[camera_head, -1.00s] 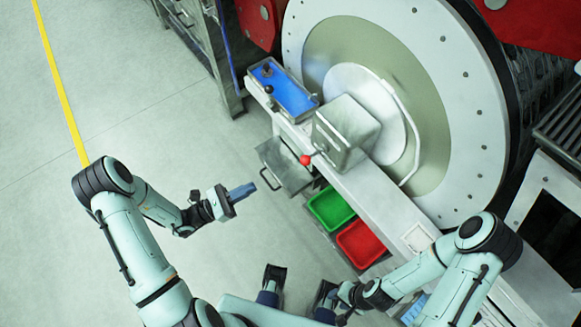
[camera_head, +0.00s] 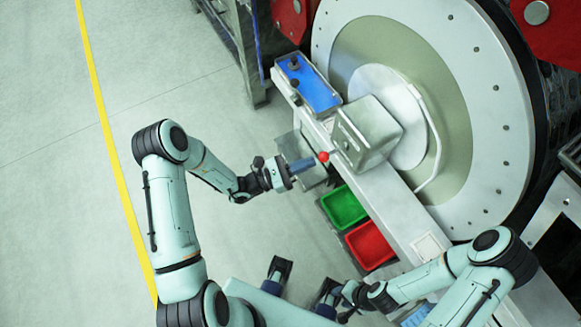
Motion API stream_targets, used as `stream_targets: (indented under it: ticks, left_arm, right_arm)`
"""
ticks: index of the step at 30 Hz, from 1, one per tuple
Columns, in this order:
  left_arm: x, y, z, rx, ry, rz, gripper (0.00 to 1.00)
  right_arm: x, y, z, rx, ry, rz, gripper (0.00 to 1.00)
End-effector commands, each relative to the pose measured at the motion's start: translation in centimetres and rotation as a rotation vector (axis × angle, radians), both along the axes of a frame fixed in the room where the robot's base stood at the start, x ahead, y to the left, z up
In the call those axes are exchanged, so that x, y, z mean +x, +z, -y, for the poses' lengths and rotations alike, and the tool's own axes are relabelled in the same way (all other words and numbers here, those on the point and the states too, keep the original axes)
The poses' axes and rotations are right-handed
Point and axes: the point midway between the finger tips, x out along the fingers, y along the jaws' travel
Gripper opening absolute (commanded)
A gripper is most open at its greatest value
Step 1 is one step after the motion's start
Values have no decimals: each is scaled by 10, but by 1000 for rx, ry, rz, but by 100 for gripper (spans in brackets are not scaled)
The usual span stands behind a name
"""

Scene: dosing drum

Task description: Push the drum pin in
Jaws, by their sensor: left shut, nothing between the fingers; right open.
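The drum pin shows as a red ball knob (camera_head: 323,157) at the left side of a grey metal box (camera_head: 367,134) in front of the big round drum (camera_head: 470,130). The pin's shaft is mostly hidden. My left gripper (camera_head: 312,163) is shut and empty, its blue-grey fingers pointing right at the knob. The fingertips are very close to the knob; I cannot tell whether they touch. My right gripper (camera_head: 338,303) is low in the picture, open, far from the pin and partly hidden.
A blue tray (camera_head: 316,90) with dark knobs is above the box. A green bin (camera_head: 343,207) and a red bin (camera_head: 370,245) sit under the white ledge (camera_head: 405,210). A grey frame (camera_head: 245,50) stands at the top. The floor left is clear.

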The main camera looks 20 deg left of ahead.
Motion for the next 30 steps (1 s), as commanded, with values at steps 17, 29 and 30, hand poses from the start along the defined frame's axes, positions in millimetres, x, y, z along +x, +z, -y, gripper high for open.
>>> stream_targets:
  ticks: [17, 29, 30]
  left_arm:
    - [10, 2, 10, -1, -1, 2, 0]
    - [39, 2, 33, -1, 0, 0, 0]
    - [39, 2, 33, -1, 0, 0, 0]
  right_arm:
    - [0, 0, 0, 0, 0, 0, 43]
    - [0, -2, 0, 0, 0, 0, 43]
    - [0, -2, 0, 0, 0, 0, 43]
